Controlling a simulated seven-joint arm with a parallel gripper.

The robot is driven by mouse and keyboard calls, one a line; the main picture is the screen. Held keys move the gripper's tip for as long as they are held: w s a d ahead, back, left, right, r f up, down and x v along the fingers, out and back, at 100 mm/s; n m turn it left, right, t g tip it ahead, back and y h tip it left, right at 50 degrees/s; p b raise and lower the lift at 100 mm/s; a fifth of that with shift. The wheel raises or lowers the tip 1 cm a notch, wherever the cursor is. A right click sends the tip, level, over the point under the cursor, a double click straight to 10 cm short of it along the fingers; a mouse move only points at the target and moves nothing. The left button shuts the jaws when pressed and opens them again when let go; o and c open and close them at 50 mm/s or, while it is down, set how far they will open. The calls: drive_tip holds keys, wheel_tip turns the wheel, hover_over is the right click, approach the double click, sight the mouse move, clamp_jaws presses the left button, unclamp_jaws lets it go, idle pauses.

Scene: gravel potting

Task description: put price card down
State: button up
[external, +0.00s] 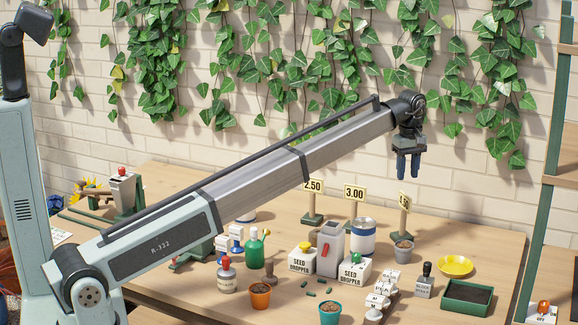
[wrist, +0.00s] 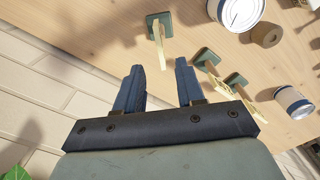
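Three price cards on wooden posts stand on the table: a 2.50 card (external: 314,186), a 3.00 card (external: 354,193) and a right-hand card (external: 404,200) turned nearly edge-on, its number not clearly legible.
A labelled can (external: 363,237), seed droppers (external: 352,273), a yellow saucer (external: 455,265) and a green tray (external: 467,310) are nearby. Ivy hangs on the brick wall behind. Bare table lies right of the cards.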

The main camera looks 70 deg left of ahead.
drive_tip(key=shift+r, duration=1.65)
